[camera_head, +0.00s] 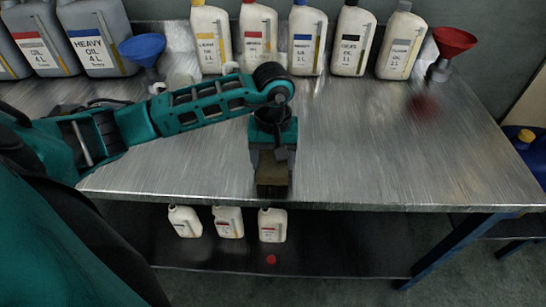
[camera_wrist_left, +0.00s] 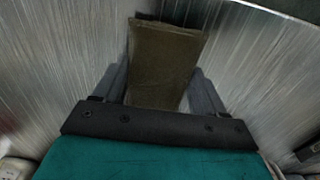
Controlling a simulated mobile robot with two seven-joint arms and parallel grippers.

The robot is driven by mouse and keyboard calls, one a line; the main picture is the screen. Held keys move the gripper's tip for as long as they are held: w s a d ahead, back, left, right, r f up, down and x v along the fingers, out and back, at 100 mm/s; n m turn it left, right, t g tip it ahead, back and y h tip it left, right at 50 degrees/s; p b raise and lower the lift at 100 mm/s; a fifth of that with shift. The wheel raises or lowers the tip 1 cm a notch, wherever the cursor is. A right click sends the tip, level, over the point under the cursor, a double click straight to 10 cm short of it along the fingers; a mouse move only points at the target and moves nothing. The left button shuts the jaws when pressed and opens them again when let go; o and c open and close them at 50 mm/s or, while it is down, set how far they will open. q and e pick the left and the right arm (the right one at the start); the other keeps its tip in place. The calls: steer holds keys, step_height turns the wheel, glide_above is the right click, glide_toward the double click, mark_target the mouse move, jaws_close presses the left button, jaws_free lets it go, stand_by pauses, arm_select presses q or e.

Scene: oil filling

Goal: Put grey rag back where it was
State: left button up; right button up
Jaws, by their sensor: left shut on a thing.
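The rag (camera_head: 272,181) looks dark brownish grey and folded into a flat block. In the head view it is at the front edge of the metal table, below my left gripper (camera_head: 272,157). The rag also shows in the left wrist view (camera_wrist_left: 165,55), between the two fingers of my left gripper (camera_wrist_left: 160,85). My left gripper is shut on the rag. I cannot tell whether the rag touches the tabletop. My right gripper is not in view.
The metal table (camera_head: 380,140) is clear to the right of the rag. Several oil bottles (camera_head: 305,40), a blue funnel (camera_head: 143,48) and a red funnel (camera_head: 453,42) stand along the back. Small bottles (camera_head: 228,222) and a red cap (camera_head: 271,259) are on the lower shelf.

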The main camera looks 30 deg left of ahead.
mark_target(273, 162)
arm_select(q)
steer(key=shift+f, duration=0.15)
steer(key=o, duration=0.9)
steer(key=shift+o, duration=0.2)
steer(key=shift+r, duration=0.35)
step_height(273, 162, up, 12)
steer(key=shift+f, duration=0.15)
